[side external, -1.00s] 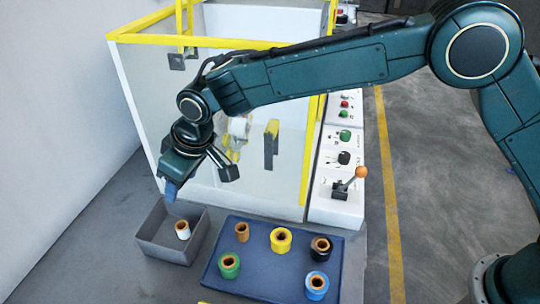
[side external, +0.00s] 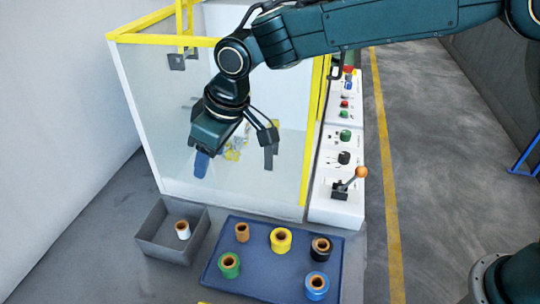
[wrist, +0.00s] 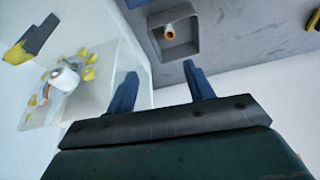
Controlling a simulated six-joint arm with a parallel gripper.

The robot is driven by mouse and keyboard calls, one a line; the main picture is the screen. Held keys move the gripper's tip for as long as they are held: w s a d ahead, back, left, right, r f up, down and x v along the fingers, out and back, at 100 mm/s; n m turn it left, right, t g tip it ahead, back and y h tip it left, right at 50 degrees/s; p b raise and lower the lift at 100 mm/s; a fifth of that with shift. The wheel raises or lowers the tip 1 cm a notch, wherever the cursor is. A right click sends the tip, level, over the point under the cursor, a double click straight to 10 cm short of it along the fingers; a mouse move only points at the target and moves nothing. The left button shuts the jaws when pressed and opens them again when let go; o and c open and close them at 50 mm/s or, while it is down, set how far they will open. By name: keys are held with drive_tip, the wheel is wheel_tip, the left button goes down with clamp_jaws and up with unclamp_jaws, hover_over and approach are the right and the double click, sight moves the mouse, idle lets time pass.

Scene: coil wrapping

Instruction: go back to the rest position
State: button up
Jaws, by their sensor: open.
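My gripper (side external: 236,165) is open and empty. It hangs in front of the glass-walled, yellow-framed machine, above the grey bin and the blue mat. In the wrist view its two blue fingers (wrist: 160,92) stand apart with nothing between them. A white coil (side external: 183,230) stands in the grey bin (side external: 150,247), well below my gripper; it also shows in the wrist view (wrist: 169,33).
The machine (side external: 170,130) has a white coil (wrist: 65,79) on its yellow-armed holder inside. A blue mat (side external: 255,281) carries several coloured coils. A control panel (side external: 342,150) with an orange-knobbed lever (side external: 361,172) stands at right. The floor beyond is clear.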

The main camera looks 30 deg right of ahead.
drive_tip(key=s+d+r+m, duration=0.1)
drive_tip(key=s+d+r, duration=0.55)
drive_tip(key=d, duration=0.45)
drive_tip(key=s+d+r+m, duration=0.1)
drive_tip(key=s+d+r, duration=0.4)
drive_tip(key=s+d, duration=0.45)
drive_tip(key=s+d+f+m+t+h, duration=0.2)
drive_tip(key=s+d+m, duration=0.4)
drive_tip(key=s+d, duration=0.7)
drive_tip(key=shift+d+f+t+h, duration=0.3)
drive_tip(key=shift+d+f, duration=0.15)
drive_tip(key=shift+d, duration=0.5)
drive_tip(key=shift+w, duration=0.1)
